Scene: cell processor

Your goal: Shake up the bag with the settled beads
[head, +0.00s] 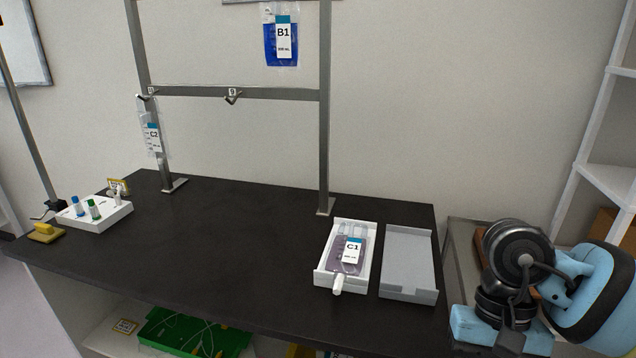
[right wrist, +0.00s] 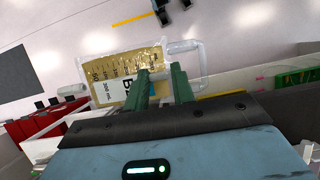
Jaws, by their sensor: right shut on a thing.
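My right gripper (right wrist: 163,88) shows in the right wrist view, with its green fingers shut on a clear bag (right wrist: 103,68) of tan-yellow content. The bag has printed volume marks and a label starting with "B", partly hidden by the fingers. A pale tube loop is at the bag's right end. I cannot tell whether beads have settled in it. In the head view only my right arm's blue and black links show at the right edge; the gripper and held bag are out of that view. My left gripper is in neither view.
Bag C1 (head: 350,262) lies in a white tray (head: 321,281) beside a grey tray (head: 410,293) on the dark bench (head: 230,240). Blue bag B1 (head: 282,52) and bag C2 (head: 152,139) hang on the metal frame (head: 324,130). A vial rack (head: 110,218) stands left. The bench middle is clear.

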